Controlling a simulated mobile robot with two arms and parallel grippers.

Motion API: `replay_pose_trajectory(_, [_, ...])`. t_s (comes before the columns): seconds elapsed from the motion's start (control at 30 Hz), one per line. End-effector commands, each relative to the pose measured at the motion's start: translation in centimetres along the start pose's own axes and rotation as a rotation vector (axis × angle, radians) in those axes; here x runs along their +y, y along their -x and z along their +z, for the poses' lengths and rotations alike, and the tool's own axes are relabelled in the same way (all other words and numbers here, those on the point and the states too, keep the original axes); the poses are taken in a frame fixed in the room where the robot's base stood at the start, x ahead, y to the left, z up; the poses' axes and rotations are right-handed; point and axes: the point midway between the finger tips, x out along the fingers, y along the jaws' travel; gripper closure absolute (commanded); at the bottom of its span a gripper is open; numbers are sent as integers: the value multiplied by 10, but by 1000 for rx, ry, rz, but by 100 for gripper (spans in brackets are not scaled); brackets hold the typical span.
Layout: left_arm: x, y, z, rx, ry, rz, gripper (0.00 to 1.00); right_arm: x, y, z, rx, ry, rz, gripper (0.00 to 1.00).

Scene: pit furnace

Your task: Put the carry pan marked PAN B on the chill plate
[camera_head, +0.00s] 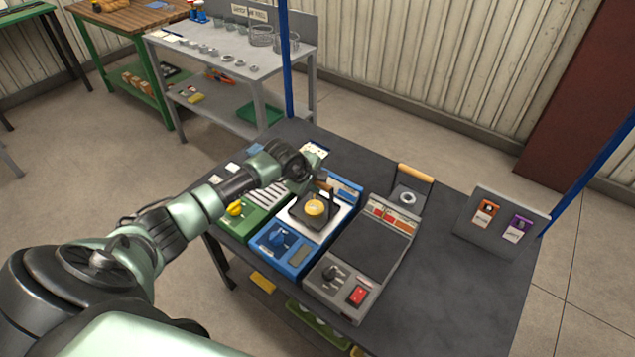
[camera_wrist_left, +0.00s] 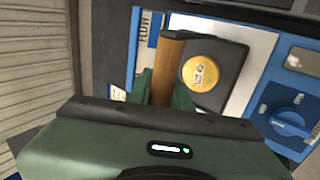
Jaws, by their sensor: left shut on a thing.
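My left gripper (camera_head: 318,186) reaches over the table from the left. In the left wrist view its fingers (camera_wrist_left: 163,90) are shut on the wooden handle (camera_wrist_left: 170,60) of a dark square pan (camera_wrist_left: 228,68). A round yellow piece (camera_wrist_left: 201,73) lies in this pan. In the head view the pan (camera_head: 300,214) is at the white top of a blue unit (camera_head: 270,262); I cannot tell whether it touches. A second pan (camera_head: 407,197) with a wooden handle stands behind the grey unit. I cannot read PAN B on either pan. My right gripper is out of view.
A grey unit (camera_head: 370,247) with a dark bare top and red switch stands right of the blue one. A green unit (camera_head: 237,222) stands left. A sloped stand (camera_head: 500,230) holds orange and purple tags. The table (camera_head: 450,285) is clear at front right. Blue posts rise at its edges.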

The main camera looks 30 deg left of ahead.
Motion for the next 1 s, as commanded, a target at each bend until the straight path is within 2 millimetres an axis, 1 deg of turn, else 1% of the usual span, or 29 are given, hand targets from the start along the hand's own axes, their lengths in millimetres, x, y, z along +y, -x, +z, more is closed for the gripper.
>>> replay_pose_trajectory(0.03, [2, 1, 0, 0, 0, 5, 100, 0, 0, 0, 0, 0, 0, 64])
replay_pose_trajectory(0.23, [0, -2, 0, 0, 0, 5, 100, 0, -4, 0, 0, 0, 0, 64])
replay_pose_trajectory(0.27, [-1, -2, 0, 0, 0, 0, 75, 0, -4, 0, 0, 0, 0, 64])
replay_pose_trajectory(0.3, [-1, -2, 0, 0, 0, 0, 64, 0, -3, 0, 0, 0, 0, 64])
replay_pose_trajectory(0.33, [-1, -2, 0, 0, 0, 0, 59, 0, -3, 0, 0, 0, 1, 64])
replay_pose_trajectory(0.6, [-1, -1, 0, 0, 0, -1, 59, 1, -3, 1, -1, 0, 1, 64])
replay_pose_trajectory(0.7, [1, 2, 0, 0, 1, 0, 59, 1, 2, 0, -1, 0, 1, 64])
replay_pose_trajectory(0.77, [0, 4, -1, 1, -1, 1, 59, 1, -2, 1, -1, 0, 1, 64])
replay_pose_trajectory(0.87, [0, 18, -1, 3, -4, 2, 59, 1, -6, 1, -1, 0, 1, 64])
replay_pose_trajectory(1.0, [-1, 46, -2, 4, -6, 3, 59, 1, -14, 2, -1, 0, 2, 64])
